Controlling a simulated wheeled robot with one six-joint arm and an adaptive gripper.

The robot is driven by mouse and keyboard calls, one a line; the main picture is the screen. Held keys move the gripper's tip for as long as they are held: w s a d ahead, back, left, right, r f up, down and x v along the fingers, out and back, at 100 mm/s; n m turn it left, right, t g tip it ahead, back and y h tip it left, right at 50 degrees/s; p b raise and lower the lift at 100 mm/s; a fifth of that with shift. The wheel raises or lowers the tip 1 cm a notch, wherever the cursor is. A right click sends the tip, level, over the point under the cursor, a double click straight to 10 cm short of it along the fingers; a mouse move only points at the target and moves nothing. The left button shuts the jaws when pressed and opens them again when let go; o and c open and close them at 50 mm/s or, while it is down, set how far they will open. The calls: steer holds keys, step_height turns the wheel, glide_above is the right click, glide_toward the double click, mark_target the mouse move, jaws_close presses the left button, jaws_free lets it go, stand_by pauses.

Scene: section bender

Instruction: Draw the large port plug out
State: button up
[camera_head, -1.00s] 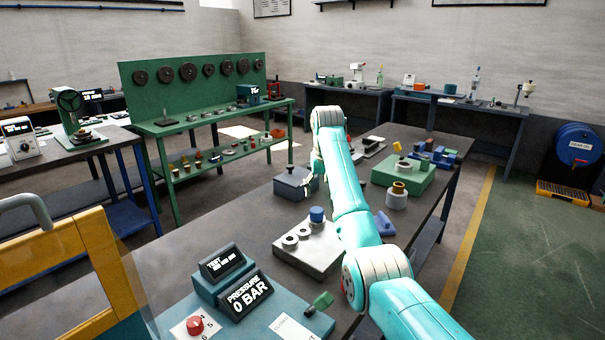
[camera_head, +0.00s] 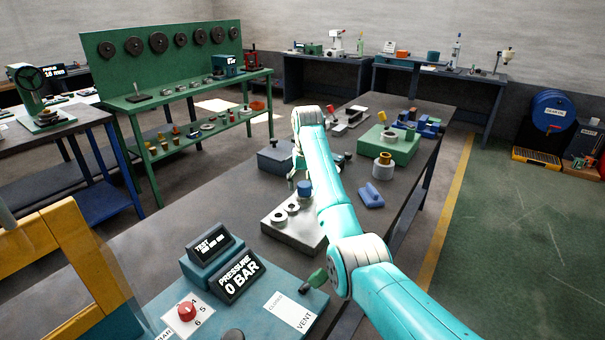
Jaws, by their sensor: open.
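A blue cylindrical plug (camera_head: 305,188) stands upright at the block's far end, the only plug I can make out there. My teal arm reaches forward over the bench and bends down at its far end. My gripper (camera_head: 296,172) is small and dark, mostly hidden by the arm, and hangs close to the blue plug. It is open, and I cannot tell whether its fingers touch or surround the plug.
A teal pressure console (camera_head: 210,262) reading 0 BAR stands in front, with a red knob (camera_head: 187,311) and green vent handle (camera_head: 313,279). A dark box (camera_head: 274,160), green block (camera_head: 390,147), brass-topped cylinder (camera_head: 383,167) and blue piece (camera_head: 370,195) stand beyond. Bare bench lies left of the block.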

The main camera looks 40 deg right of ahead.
mark_target(305, 184)
steer(key=shift+f, duration=0.45)
steer(key=c, duration=1.2)
steer(key=shift+r, duration=0.1)
steer(key=shift+r, duration=3.2)
